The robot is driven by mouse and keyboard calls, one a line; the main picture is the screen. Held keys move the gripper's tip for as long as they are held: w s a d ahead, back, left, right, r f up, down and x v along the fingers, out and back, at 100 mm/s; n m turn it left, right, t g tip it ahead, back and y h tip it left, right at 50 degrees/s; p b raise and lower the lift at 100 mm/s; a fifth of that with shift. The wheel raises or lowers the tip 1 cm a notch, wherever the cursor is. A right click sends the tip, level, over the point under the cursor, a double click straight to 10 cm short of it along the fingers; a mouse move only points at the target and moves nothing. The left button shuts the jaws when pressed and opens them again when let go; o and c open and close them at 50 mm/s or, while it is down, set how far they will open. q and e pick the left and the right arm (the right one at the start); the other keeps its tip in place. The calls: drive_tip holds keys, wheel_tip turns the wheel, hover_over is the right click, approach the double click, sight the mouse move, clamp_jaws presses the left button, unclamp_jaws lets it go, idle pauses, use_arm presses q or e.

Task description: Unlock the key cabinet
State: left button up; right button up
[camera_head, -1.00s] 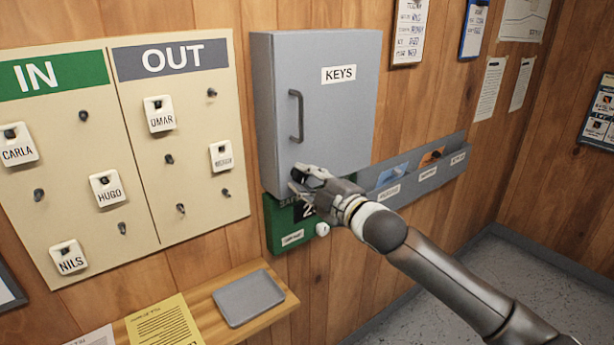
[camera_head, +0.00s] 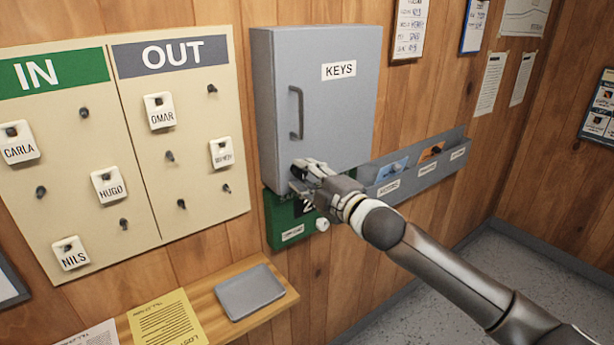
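The grey key cabinet (camera_head: 338,115) hangs on the wood wall with a "KEYS" label, its door shut. A dark vertical handle (camera_head: 296,113) is on the door's left side. My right gripper (camera_head: 298,178) is at the door's lower left, below the handle, close to or touching the door. The gripper and wrist hide that part of the door, so no lock or key shows. I cannot tell whether the fingers are open or shut on something. My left gripper is not in view.
A green board (camera_head: 280,222) is below the cabinet, partly behind my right gripper. A grey wall rack (camera_head: 425,172) is to the right. An IN/OUT board (camera_head: 140,205) with name tags is to the left. A wooden shelf (camera_head: 283,300) holds a grey tray (camera_head: 249,292) and papers.

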drive_tip(key=shift+o, duration=1)
drive_tip(key=v, duration=1.2)
